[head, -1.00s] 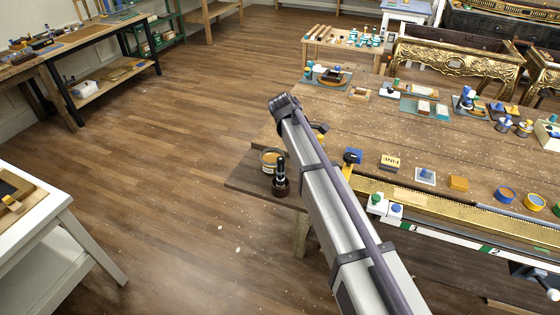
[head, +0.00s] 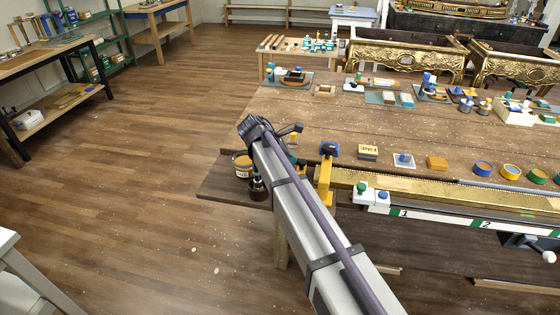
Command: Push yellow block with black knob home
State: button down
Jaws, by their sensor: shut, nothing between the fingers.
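A yellow block (head: 325,182) with a dark, blue-black knob (head: 329,149) stands at the left end of the long gilt rail, at the front of the wooden bench. My arm crosses in front of its left side and hides part of it. My gripper (head: 291,130) shows only as a small dark shape beyond the arm's upper end, left of and above the knob. It is shut and empty. Its fingertips are hard to make out, and it appears apart from the block.
The gilt rail (head: 450,189) runs right along the bench front, above a numbered white strip (head: 440,217). Small blocks and round pots lie behind the rail.

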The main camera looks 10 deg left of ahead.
aim_at(301, 172)
jog(key=shift+w+d+f, duration=0.1)
jog(key=shift+d+f, duration=0.15)
jog(key=shift+f, duration=0.2)
jog(key=shift+r, duration=0.1)
jog(key=d, duration=0.3)
jog(key=shift+s+d, duration=0.25)
jog(key=shift+d, duration=0.05)
jog(key=shift+r, duration=0.1)
